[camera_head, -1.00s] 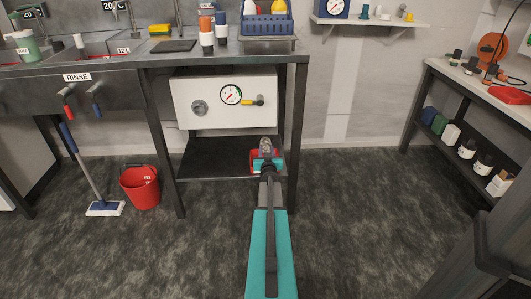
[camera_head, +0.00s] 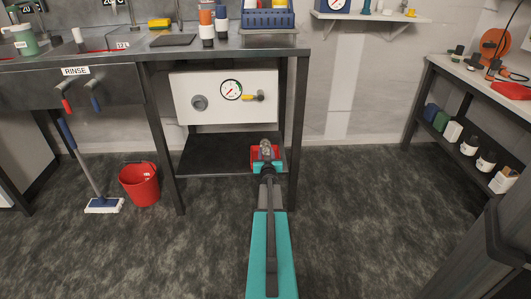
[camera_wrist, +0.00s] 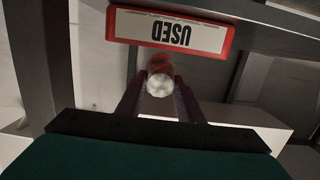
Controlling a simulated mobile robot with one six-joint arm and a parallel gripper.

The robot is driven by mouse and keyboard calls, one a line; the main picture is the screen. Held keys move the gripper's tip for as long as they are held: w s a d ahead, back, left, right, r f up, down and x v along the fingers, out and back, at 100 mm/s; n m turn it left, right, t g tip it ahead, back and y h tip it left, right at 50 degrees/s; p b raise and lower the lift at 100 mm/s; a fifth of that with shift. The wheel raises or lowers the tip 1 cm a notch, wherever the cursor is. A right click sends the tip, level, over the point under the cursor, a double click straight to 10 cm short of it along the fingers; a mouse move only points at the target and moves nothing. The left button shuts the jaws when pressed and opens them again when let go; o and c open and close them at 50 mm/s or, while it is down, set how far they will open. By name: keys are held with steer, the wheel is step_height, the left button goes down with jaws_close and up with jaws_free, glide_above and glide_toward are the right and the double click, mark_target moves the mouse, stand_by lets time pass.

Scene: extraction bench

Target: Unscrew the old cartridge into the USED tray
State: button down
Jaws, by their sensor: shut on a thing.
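My gripper (camera_head: 266,152) is shut on the old cartridge (camera_wrist: 160,82), whose round pale end and reddish, see-through side show between the two fingers in the wrist view. In the head view the cartridge (camera_head: 265,143) is a small greyish shape at the far end of my arm. The red USED tray (camera_head: 254,153) is on the lower shelf under the bench, partly hidden by my gripper. In the wrist view the tray's red rim and white label (camera_wrist: 112,24) read upside down, just beyond the cartridge. I cannot tell how far the cartridge is above the tray.
A white panel with a gauge (camera_head: 231,89) and yellow-handled valve hangs above the dark shelf (camera_head: 215,155). A bench leg (camera_head: 298,130) stands close to the right of my gripper. A red bucket (camera_head: 138,185) and a mop (camera_head: 103,204) stand left. The floor between benches is clear.

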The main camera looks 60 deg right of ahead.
steer(key=shift+f+b, duration=0.7)
steer(key=shift+f, duration=0.95)
steer(key=shift+a+f+b, duration=0.1)
steer(key=shift+f+b, duration=0.45)
steer(key=shift+f, duration=0.4)
steer(key=c, duration=1.2)
jaws_free()
steer(key=shift+o, duration=0.2)
steer(key=shift+a, duration=0.1)
steer(key=r+p+v, duration=0.1)
steer(key=p+v, duration=0.2)
steer(key=v, duration=1)
steer(key=shift+s, duration=0.35)
steer(key=shift+a, duration=0.1)
